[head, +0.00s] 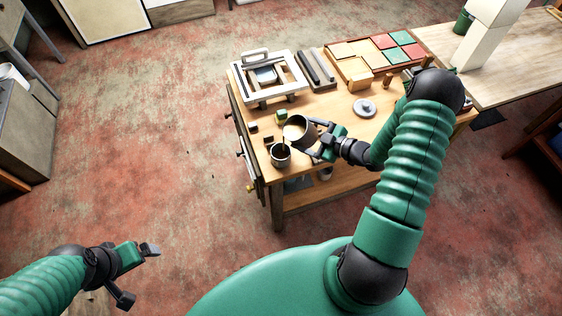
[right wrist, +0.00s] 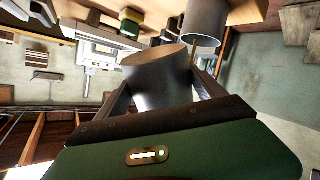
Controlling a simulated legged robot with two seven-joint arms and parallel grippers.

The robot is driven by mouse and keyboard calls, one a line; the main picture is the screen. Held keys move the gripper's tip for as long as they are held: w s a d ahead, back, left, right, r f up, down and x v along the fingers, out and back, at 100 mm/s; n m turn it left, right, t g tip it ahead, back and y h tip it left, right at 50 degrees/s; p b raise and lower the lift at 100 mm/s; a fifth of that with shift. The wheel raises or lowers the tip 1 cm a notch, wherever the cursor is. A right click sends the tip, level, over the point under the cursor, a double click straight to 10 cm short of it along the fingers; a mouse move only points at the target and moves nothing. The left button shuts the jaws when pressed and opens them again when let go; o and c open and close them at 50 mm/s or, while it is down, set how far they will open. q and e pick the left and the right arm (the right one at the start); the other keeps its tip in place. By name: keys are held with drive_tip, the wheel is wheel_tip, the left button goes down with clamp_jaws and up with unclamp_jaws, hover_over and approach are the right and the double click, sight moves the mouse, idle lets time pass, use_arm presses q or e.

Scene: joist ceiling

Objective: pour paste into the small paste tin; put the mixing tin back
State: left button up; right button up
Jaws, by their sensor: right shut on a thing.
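The mixing tin (head: 297,131) is a grey metal cup, tilted over the left part of the workbench, its mouth showing a pale inside. My right gripper (head: 318,145) is shut on it; the tin also shows between the fingers in the right wrist view (right wrist: 160,82). The small paste tin (head: 281,158) stands upright near the bench's front left corner, just below the tilted tin; it also shows in the right wrist view (right wrist: 206,20). A thin brownish strand shows between the two tins there; I cannot tell if it is paste. My left gripper (head: 142,275) is open and empty above the floor.
Small blocks (head: 282,116) lie beside the tins. A white framed press (head: 268,78) stands at the back left of the workbench (head: 335,106). A grey round lid (head: 365,107) lies at its middle. A tray with red and green tiles (head: 398,46) is at the back right.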

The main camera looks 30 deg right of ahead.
drive_tip(key=shift+r+n+h+p, duration=0.2)
drive_tip(key=shift+n+h+p, duration=0.1)
drive_tip(key=shift+n+p, duration=0.1)
idle(0.8)
drive_tip(key=shift+r+g, duration=0.1)
drive_tip(key=shift+g, duration=0.2)
idle(0.4)
drive_tip(key=shift+a, duration=0.1)
drive_tip(key=shift+n+h, duration=0.3)
idle(0.6)
